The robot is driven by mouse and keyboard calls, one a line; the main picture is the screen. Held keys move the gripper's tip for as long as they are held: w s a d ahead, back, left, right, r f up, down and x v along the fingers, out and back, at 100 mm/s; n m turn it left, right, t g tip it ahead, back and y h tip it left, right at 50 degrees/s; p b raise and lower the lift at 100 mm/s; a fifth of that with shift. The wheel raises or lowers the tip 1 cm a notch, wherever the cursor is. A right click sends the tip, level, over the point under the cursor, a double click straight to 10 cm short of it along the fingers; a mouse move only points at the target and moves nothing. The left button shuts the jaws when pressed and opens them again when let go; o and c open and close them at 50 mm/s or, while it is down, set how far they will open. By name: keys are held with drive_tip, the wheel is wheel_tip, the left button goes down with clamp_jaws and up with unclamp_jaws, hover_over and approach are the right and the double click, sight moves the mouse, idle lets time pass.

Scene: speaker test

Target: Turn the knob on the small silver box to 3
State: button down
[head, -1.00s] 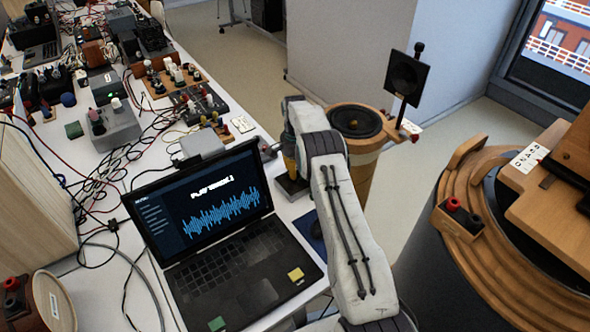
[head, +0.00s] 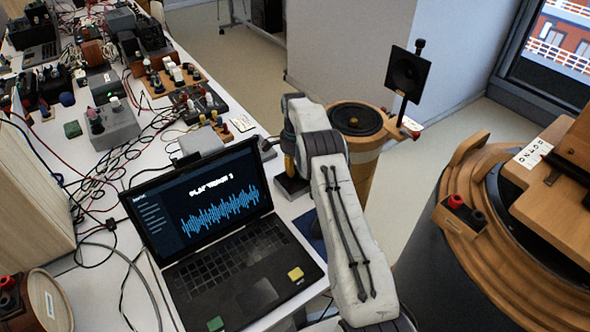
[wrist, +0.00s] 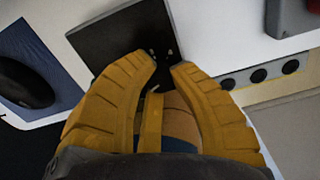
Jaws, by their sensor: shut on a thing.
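A small silver-grey box (head: 203,137) stands behind the laptop screen, partly hidden by it; I cannot make out a number on it. A larger grey box with knobs (head: 114,124) stands further left. My gripper (wrist: 163,72) has yellow fingers, bowed around a narrow yellowish piece (wrist: 152,118) that they are shut on; I cannot tell what it belongs to. The fingertips are at the lower edge of a dark square plate (wrist: 122,38). In the head view the gripper (head: 289,163) is mostly hidden behind my arm, above the dark block (head: 290,187) at the table's right edge.
The laptop (head: 236,262) fills the table's front. Cables and electronics crowd the left and back. A wooden round speaker (head: 357,122) stands right of the table, a larger one (head: 463,215) further right. A pale strip with black round fittings (wrist: 258,76) lies right of my fingers.

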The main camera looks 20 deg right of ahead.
sight(295, 168)
drive_tip(key=shift+f+m, duration=0.15)
drive_tip(key=shift+m, duration=0.85)
drive_tip(key=c, duration=1.1)
unclamp_jaws()
drive_tip(key=shift+r, duration=3.85)
